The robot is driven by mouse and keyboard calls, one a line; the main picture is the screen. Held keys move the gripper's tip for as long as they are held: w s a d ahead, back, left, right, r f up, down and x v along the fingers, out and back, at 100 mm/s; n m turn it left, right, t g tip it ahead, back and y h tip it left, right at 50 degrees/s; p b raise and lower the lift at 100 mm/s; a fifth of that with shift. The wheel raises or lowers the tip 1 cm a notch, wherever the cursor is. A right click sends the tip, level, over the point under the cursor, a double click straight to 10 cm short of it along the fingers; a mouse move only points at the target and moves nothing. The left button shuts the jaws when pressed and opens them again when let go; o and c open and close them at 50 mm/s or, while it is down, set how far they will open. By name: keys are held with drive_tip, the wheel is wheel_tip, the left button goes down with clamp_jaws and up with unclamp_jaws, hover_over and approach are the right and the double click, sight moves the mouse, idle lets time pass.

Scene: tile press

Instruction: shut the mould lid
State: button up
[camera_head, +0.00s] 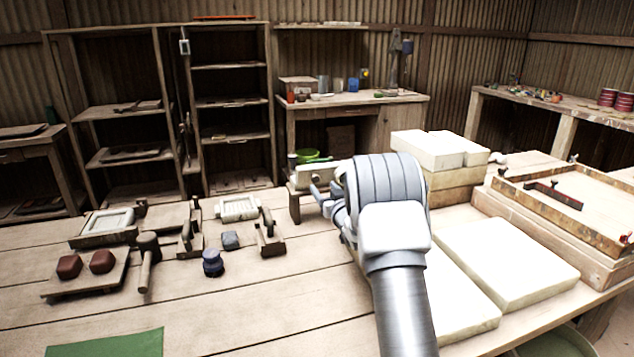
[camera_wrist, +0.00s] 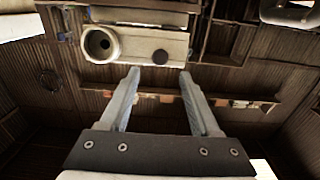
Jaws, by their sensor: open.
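My gripper (camera_wrist: 160,78) is open and empty in the wrist view, its two grey fingers apart. In the head view my gripper is partly hidden behind my wrist, above the table's far edge. On the table's left side stands a wooden-based mould with a pale rectangular recess (camera_head: 108,221). A second pale, ribbed rectangular piece (camera_head: 238,208) lies to its right, among wooden parts. I cannot tell which piece is the mould lid. A pale block with a round ring (camera_wrist: 137,44) and a dark knob is beyond my fingertips in the wrist view, apart from them.
White slabs (camera_head: 506,262) and a wooden tray (camera_head: 508,188) fill the right. A green mat (camera_head: 108,345) lies at front left. The middle front is clear.

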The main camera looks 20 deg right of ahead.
sight(316, 178)
drive_tip(key=shift+w+b, duration=0.35)
drive_tip(key=shift+w, duration=3.15)
drive_tip(key=shift+c, duration=0.2)
clamp_jaws()
